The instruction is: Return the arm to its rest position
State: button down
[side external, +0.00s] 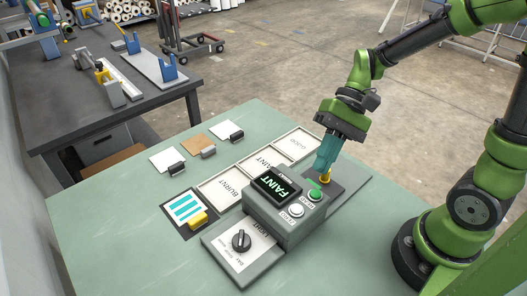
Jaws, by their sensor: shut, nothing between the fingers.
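My green arm reaches in from the right, with its base at the table's right edge. My gripper (324,179) points down with its fingers together, just above or behind the green button (315,194) on the grey press box (277,221). I cannot tell whether the fingertips touch anything. A yellow piece shows at the fingertips. The box's display (277,185) reads "FAINT" in green. A white button (296,209) sits beside the green one.
A black knob (241,240) stands on a plate in front of the box. Labelled trays (226,186) line up behind it. A striped card (187,208) and several clipped swatches (198,147) lie to the left. A dark bench (110,90) stands behind.

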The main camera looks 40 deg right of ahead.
jog(key=s+d+r+n+t+h, duration=0.1)
jog(key=d+r+n+t+h, duration=0.1)
jog(key=d+r+t+h, duration=0.4)
notch_tip(320, 180, up, 3)
jog(key=t+h, duration=0.1)
jog(key=t, duration=0.2)
jog(key=shift+s+d+f+n, duration=0.2)
jog(key=shift+s+d+n, duration=0.05)
jog(key=shift+s+n, duration=0.15)
